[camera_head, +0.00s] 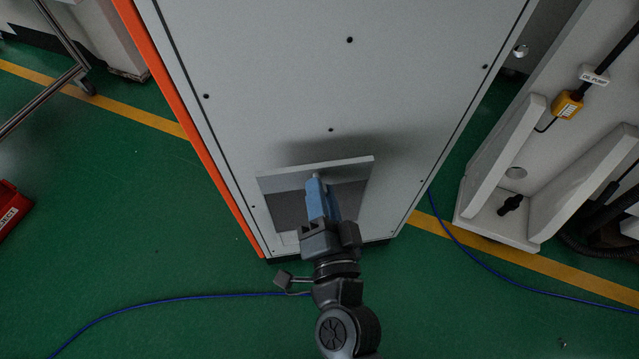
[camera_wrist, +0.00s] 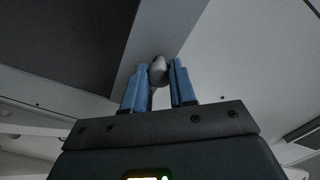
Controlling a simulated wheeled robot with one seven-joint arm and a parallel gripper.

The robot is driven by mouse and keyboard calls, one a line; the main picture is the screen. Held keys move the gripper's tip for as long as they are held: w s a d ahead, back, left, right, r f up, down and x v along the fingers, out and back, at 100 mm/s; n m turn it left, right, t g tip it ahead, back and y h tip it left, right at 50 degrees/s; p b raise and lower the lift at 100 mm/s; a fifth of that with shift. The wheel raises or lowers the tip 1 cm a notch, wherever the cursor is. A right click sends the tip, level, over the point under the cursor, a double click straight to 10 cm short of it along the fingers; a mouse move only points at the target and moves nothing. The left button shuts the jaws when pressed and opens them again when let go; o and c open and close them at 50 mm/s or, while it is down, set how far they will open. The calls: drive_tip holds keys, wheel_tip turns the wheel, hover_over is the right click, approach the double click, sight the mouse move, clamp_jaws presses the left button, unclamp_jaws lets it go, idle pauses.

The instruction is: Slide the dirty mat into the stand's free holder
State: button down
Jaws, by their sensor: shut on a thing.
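A flat pale grey panel (camera_head: 285,181) with a darker grey rectangle (camera_head: 290,210) stands out from the lower front of a grey cabinet. My gripper (camera_head: 317,184) reaches it from the front with blue fingers. In the wrist view, my gripper (camera_wrist: 158,82) is shut on a small rounded pale knob (camera_wrist: 158,67), one finger on each side. The knob seems to sit on the panel's light band (camera_wrist: 172,38); its base is hidden. The dark area (camera_wrist: 60,40) lies to its left. I cannot make out a dirty mat or a stand with holders.
The tall grey cabinet (camera_head: 330,80) with an orange left edge (camera_head: 165,95) fills the middle. Pale machine framing (camera_head: 505,180) stands at the right. A blue cable (camera_head: 180,301) crosses the green floor. A red box (camera_head: 10,212) is at the left.

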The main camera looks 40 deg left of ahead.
drive_tip(key=shift+b+v, duration=0.4)
drive_tip(key=shift+v, duration=1.55)
